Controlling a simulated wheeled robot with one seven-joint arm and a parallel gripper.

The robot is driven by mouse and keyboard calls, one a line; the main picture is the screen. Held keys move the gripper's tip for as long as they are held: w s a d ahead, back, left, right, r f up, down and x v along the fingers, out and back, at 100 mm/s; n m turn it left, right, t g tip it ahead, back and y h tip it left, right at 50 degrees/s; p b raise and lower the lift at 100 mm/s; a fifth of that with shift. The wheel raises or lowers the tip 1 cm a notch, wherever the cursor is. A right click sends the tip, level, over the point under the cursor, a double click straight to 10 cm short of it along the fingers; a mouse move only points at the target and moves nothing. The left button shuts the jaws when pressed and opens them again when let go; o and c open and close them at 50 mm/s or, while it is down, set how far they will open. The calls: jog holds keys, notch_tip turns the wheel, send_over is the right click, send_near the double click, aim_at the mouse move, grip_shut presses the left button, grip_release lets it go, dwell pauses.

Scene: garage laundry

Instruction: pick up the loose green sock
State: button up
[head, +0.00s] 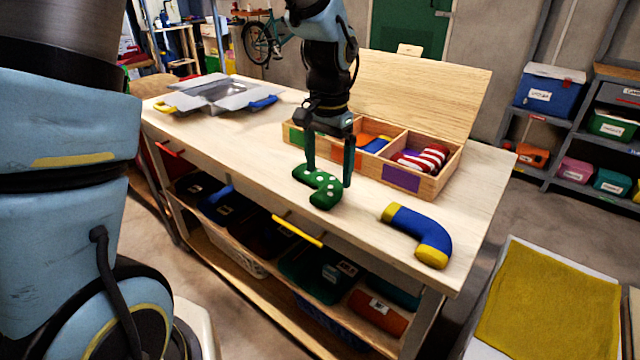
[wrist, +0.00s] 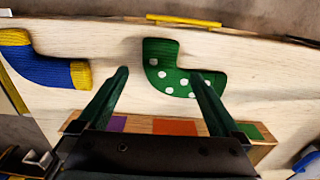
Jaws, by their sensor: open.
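The loose green sock (head: 322,186) with white dots lies flat on the wooden worktable (head: 240,143), near its front edge. My gripper (head: 329,178) points down over it with the fingers apart and nothing held. In the wrist view the green sock (wrist: 163,64) shows between and beyond my gripper's fingertips (wrist: 160,74). The right finger overlaps the sock's toe part there. I cannot tell whether the fingertips touch the sock or the tabletop.
An open-lidded wooden box (head: 432,186) with compartments stands behind the sock, holding a red-and-white striped sock (head: 420,158) and a blue one (head: 374,144). A blue sock with yellow ends (head: 418,232) lies to the right. A grey metal tray (head: 222,92) is at the far left.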

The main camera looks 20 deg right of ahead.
aim_at(328, 191)
jog(key=shift+f+p, duration=0.7)
jog(key=shift+f, duration=2.05)
jog(key=shift+c, duration=0.4)
